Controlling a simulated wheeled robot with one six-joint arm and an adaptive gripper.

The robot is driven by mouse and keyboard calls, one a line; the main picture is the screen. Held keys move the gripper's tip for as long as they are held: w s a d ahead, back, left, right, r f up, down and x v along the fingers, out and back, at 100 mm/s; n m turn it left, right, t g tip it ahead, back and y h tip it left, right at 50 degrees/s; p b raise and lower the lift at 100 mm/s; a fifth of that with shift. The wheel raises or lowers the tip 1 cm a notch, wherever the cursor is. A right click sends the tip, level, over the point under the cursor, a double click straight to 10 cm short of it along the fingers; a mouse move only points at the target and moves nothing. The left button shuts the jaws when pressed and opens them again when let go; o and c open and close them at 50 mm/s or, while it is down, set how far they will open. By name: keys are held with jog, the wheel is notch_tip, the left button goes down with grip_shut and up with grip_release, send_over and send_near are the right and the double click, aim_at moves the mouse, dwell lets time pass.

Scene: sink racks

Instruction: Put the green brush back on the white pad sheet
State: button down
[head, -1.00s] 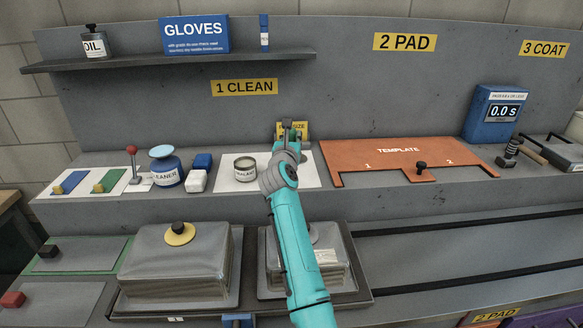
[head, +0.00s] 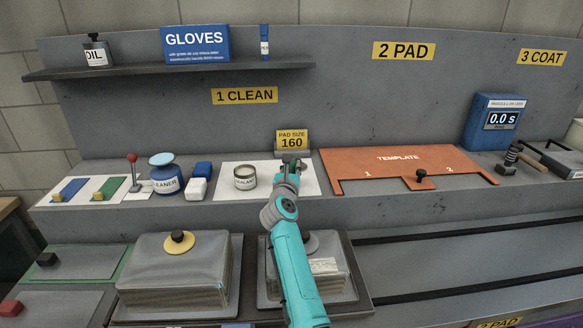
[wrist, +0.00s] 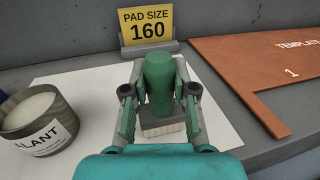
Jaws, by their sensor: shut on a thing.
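The green brush (wrist: 158,82) is upright between my gripper's fingers, with its pale bristles pointing down at the white pad sheet. My gripper (wrist: 160,100) is shut on its green body. The white pad sheet (wrist: 85,88) lies on the bench under the brush. I cannot tell whether the bristles touch the sheet. In the head view my gripper (head: 290,165) is over the right part of the white sheet (head: 229,182), and the brush is mostly hidden by my arm.
A sealant tin (head: 245,177) stands on the left of the sheet. The yellow pad size sign (head: 292,140) stands just behind it. The orange template (head: 400,165) lies close on the right.

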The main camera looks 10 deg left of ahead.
jog(key=c, duration=0.9)
grip_release()
jog(key=shift+r, duration=0.15)
jog(key=s, duration=1.2)
jog(key=shift+d, duration=0.35)
